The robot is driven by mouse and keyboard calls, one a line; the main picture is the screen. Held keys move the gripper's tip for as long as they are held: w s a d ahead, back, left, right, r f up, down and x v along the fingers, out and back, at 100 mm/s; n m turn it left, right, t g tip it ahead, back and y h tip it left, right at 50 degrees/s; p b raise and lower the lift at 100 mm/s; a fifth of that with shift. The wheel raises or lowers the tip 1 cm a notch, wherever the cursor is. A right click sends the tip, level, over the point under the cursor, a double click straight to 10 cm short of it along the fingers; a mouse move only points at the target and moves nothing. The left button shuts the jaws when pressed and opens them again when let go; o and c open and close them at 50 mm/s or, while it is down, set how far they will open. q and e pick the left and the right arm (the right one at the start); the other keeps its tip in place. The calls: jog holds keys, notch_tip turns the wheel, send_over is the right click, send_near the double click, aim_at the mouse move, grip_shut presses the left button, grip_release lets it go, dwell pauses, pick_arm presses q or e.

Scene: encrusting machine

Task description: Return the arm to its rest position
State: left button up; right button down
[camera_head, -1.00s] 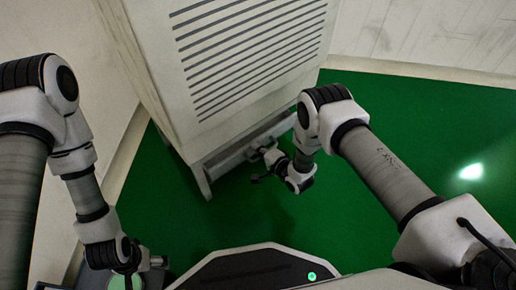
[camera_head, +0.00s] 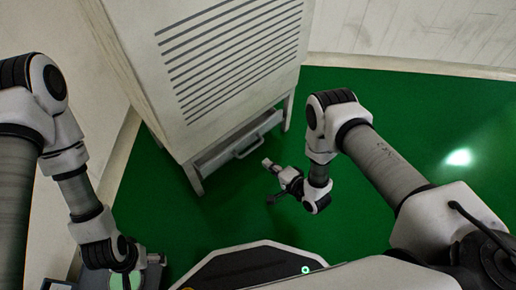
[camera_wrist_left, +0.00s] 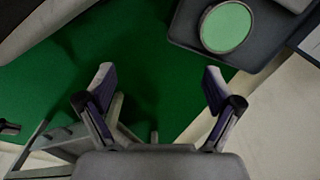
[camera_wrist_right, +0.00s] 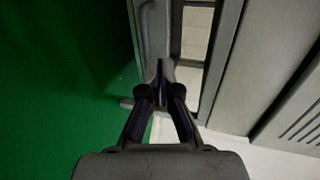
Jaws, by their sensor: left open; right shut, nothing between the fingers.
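My right gripper (camera_head: 270,168) is shut and empty. It hangs over the green floor, to the right of and apart from the drawer handle (camera_head: 248,150) in the head view. In the right wrist view its fingers (camera_wrist_right: 160,78) meet in front of the cabinet's lower frame. My right arm (camera_head: 385,165) is bent, with the forearm pointing down. My left gripper (camera_wrist_left: 158,78) is open and empty in the left wrist view. Its fingers are spread over the floor. In the head view my left arm (camera_head: 75,190) is bent down at the left edge.
A white cabinet (camera_head: 190,60) with dark slots stands ahead on legs, its low drawer (camera_head: 215,157) facing me. A round green-topped object (camera_wrist_left: 226,27) sits on a dark tray (camera_wrist_left: 182,28) near my left gripper. Green floor (camera_head: 420,110) is open to the right.

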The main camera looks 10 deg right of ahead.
jog(key=shift+s, duration=0.15)
jog(key=w+d+r+h, duration=0.2)
jog(key=w+d+r, duration=0.15)
jog(key=r, duration=0.45)
jog(key=s+d+n+g+h, duration=0.35)
jog(key=s+n+g, duration=0.2)
jog(key=s, duration=0.85)
jog(key=s+d+n+g+h, duration=0.2)
jog(key=s+d+n+g, duration=0.4)
jog(key=s, duration=0.8)
notch_tip(320, 180, up, 38)
jog(key=a+g+p, duration=0.1)
jog(key=a+p, duration=0.1)
jog(key=p, duration=3.6)
jog(key=shift+s+f, duration=0.15)
jog(key=shift+s, duration=0.15)
jog(key=shift+a+y, duration=0.1)
jog(key=shift+y, duration=0.15)
